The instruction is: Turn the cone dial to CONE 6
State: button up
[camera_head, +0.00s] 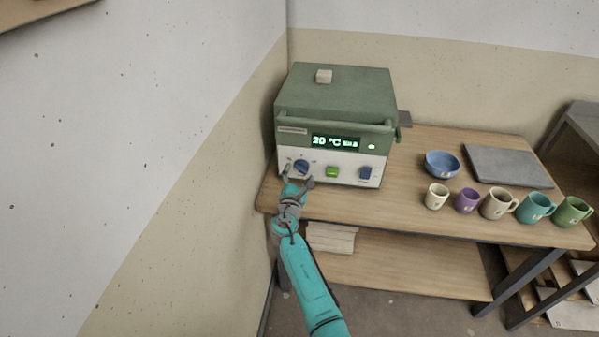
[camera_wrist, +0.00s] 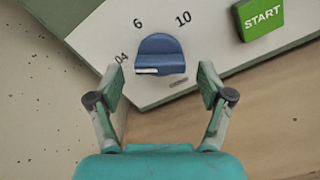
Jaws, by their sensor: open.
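The cone dial (camera_wrist: 162,50) is a blue knob on the kiln's pale front panel, with 04, 6 and 10 printed around it. Its white mark lies at its lower left in the wrist view, on the 04 side and away from the 6. The dial also shows at the panel's left in the head view (camera_head: 301,166). My gripper (camera_wrist: 162,80) is open, with one finger on each side of the dial's lower part in the picture. It holds nothing, and a gap shows between each finger and the knob. In the head view my gripper (camera_head: 297,177) is just below the dial.
The green kiln (camera_head: 335,92) stands on a wooden table (camera_head: 410,215), its display reading 20 °C. A green START button (camera_wrist: 262,18) and a blue switch (camera_head: 365,173) are right of the dial. Several mugs, a blue bowl (camera_head: 442,163) and a grey slab (camera_head: 508,165) stand farther right.

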jog(key=shift+x, duration=0.9)
jog(key=c, duration=1.2)
jog(key=shift+o, duration=0.2)
jog(key=shift+m, duration=0.3)
jog(key=m, duration=0.5)
jog(key=shift+m, duration=0.3)
jog(key=m, duration=0.5)
jog(key=shift+a+r, duration=0.1)
jog(key=shift+r, duration=0.05)
jog(key=shift+m, duration=0.4)
